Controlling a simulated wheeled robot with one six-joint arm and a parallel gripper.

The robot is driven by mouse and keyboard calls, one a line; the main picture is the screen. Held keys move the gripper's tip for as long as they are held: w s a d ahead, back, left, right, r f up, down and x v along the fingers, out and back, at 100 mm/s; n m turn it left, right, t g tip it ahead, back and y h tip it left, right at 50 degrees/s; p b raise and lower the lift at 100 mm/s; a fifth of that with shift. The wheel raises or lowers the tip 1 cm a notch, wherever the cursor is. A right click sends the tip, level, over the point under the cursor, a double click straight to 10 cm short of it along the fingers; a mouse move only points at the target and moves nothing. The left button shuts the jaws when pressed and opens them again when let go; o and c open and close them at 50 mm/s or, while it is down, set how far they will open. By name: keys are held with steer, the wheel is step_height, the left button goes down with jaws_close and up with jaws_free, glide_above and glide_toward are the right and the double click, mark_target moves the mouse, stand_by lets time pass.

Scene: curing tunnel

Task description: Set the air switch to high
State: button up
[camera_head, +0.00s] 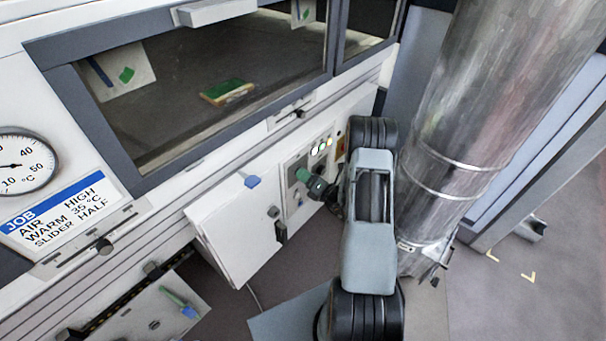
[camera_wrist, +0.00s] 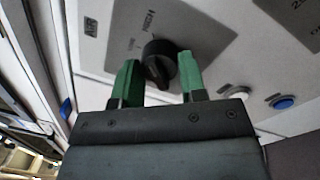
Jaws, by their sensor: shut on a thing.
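The air switch is a round black knob (camera_wrist: 158,60) on a grey plate (camera_wrist: 195,28) in the wrist view. Smaller print lies left of the knob and is too blurred to read. My gripper (camera_wrist: 159,80) has its green fingers on either side of the knob, shut on it. The knob's pointer is hard to make out. In the head view my gripper (camera_head: 308,180) is against the control panel (camera_head: 297,196), and its wrist hides the knob.
A white button (camera_wrist: 232,91) and a blue button (camera_wrist: 284,102) are right of the switch. A white cabinet door (camera_head: 235,235) stands open left of the panel. A large metal duct (camera_head: 465,150) rises close right of my arm. A job card (camera_head: 65,215) reads AIR HIGH.

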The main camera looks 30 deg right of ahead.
steer(key=shift+s+a+m, duration=0.1)
steer(key=shift+a+m, duration=0.1)
steer(key=shift+m, duration=0.5)
steer(key=o, duration=0.7)
steer(key=shift+r, duration=0.1)
steer(key=shift+o, duration=1.1)
steer(key=r+v, duration=0.1)
steer(key=v, duration=1.3)
steer(key=shift+f+p, duration=0.3)
steer(key=shift+f, duration=0.1)
steer(key=shift+a, duration=0.15)
